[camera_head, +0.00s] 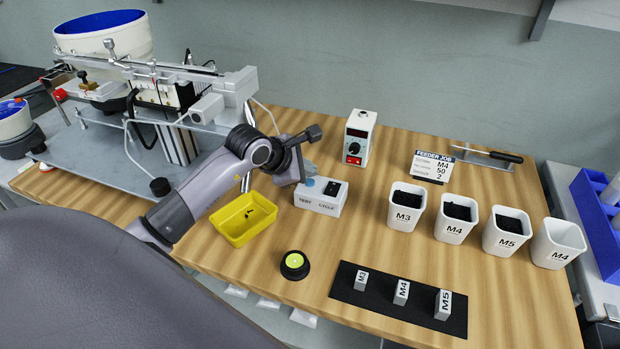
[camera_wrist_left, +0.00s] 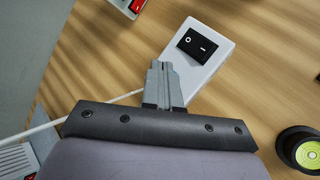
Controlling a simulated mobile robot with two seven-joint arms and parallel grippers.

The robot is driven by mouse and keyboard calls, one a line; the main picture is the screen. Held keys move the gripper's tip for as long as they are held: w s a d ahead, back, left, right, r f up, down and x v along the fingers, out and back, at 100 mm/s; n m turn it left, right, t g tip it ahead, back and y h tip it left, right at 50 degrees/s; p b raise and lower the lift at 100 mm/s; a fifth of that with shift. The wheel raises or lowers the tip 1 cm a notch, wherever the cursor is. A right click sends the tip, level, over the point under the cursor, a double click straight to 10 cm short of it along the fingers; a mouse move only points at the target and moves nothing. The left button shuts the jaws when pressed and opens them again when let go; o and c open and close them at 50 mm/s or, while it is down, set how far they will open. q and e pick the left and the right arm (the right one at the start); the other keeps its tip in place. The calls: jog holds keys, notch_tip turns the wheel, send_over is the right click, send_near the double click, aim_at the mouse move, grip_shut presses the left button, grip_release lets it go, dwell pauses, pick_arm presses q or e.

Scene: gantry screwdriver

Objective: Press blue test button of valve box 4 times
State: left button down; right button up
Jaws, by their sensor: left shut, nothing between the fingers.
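The valve box (camera_head: 317,206) is a small white box labelled TEST and CYCLE on the wooden table. The blue test button (camera_head: 310,182) shows on its top at the left, beside my fingertips in the head view. A black rocker switch (camera_head: 333,188) sits to its right and also shows in the left wrist view (camera_wrist_left: 197,45). My left gripper (camera_head: 308,170) is shut and empty, right at the button's end of the box. In the left wrist view its closed fingers (camera_wrist_left: 160,66) cover the button, so I cannot tell whether they touch it. My right gripper is not in view.
A yellow tray (camera_head: 232,232) with a few dark parts lies left of the box. A white controller (camera_head: 358,138) stands behind. Several labelled cups (camera_head: 406,208) stand to the right.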

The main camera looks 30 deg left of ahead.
aim_at(307, 184)
pick_arm(q)
jog(key=shift+r+p, duration=1.75)
jog(key=shift+r, duration=0.8)
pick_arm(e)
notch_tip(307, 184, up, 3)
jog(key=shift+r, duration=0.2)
pick_arm(q)
jog(key=shift+a, duration=0.1)
dwell(0.5)
